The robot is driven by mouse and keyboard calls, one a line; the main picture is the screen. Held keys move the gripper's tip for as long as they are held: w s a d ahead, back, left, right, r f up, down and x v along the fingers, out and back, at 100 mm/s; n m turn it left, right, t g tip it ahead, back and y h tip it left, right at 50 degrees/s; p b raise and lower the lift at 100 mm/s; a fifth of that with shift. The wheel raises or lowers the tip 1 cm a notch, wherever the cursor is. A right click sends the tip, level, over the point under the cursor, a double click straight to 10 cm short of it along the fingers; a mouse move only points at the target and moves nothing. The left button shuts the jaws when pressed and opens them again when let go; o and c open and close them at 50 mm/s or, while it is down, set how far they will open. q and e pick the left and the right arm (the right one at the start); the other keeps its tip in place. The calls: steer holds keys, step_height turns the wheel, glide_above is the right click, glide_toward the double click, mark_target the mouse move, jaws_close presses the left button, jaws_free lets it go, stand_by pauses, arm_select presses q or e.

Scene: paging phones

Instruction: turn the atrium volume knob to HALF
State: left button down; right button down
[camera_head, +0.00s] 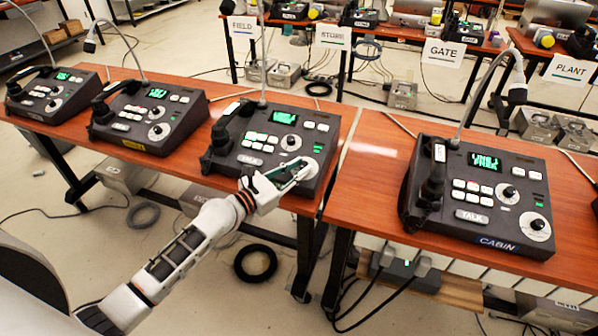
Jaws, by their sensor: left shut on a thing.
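A dark paging phone console (322,127) stands at the front right of the left orange table. It has a green screen, pale buttons, a small upper knob (291,142) and a lower knob on a round white dial (311,164). My left gripper (298,172) reaches in from below and is shut at this lower knob, hiding most of it. The pointer and scale marks cannot be read. My forearm and gripper cover part of the console's front edge, and no ATRIUM label can be read. My right gripper is not in view.
Two similar consoles (150,112) (52,92) stand to the left. A console marked CABIN (478,198) stands on the right table, across a narrow gap. Goosenecks and handsets rise from the consoles. Cables lie on the floor; signed tables, including GATE (443,53), stand behind.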

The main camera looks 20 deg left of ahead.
arm_select(q)
steer(key=shift+a+m+g+h+b, duration=0.1)
steer(key=shift+m+g+h+b, duration=0.4)
steer(key=shift+m+h+b, duration=0.15)
steer(key=shift+r, duration=0.1)
steer(key=c, duration=1.9)
jaws_free()
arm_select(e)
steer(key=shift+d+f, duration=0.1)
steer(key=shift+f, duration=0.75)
arm_select(q)
steer(key=v, duration=1.2)
steer(key=shift+w, duration=0.1)
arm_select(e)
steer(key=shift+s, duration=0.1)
